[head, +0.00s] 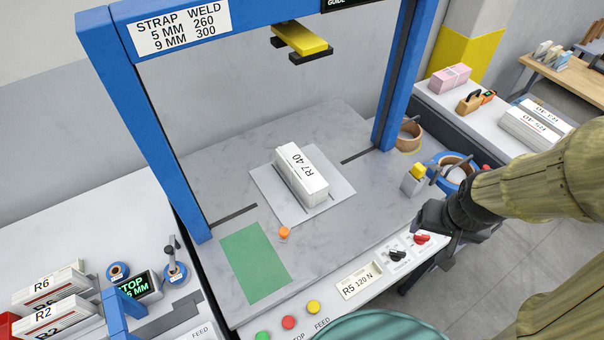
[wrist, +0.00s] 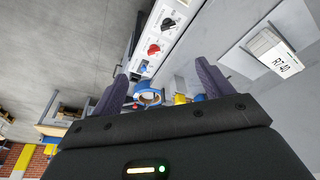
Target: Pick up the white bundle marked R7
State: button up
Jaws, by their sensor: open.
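The white bundle marked R7 40 (head: 301,175) lies flat on a light square plate (head: 264,185) in the middle of the grey machine table, under the blue arch. It also shows at the right edge of the wrist view (wrist: 273,53). My gripper (head: 452,232) is at the right of the head view, beside the table's right front edge and well apart from the bundle. In the wrist view the two dark fingers (wrist: 162,85) stand wide apart with nothing between them. In the head view the fingertips are hard to make out.
The blue arch (head: 140,125) frames the table, with a yellow head (head: 300,38) hanging above the bundle. An orange knob (head: 284,233) and green mat (head: 255,263) lie in front. A yellow-topped block (head: 415,180) and blue tape roll (head: 455,170) are at right. Bundles R6 (head: 45,287) and R2 (head: 50,315) sit left.

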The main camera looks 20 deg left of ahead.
jog(key=shift+o, duration=0.5)
jog(key=w+a+f+n+t, duration=0.1)
jog(key=w+a+f+t, duration=0.1)
jog(key=w, duration=0.6)
notch_tip(320, 180, down, 3)
jog(key=shift+w+a+r+t+p, duration=0.15)
jog(key=shift+a+t+p, duration=0.15)
jog(key=shift+t, duration=0.2)
jog(key=n+t+y+p, duration=0.1)
jog(key=n+t+y, duration=0.2)
jog(key=n+y, duration=0.65)
send_near(314, 181)
notch_tip(314, 181, up, 3)
jog(key=s+d, duration=0.1)
jog(key=d, duration=0.1)
jog(key=shift+r+m+y, duration=0.15)
jog(key=shift+m+y, duration=0.1)
jog(key=shift+y, duration=0.2)
jog(key=p+x, duration=0.3)
jog(key=x, duration=0.9)
jog(key=shift+p, duration=0.4)
jog(key=shift+a+f, duration=0.1)
jog(key=shift+f, duration=0.1)
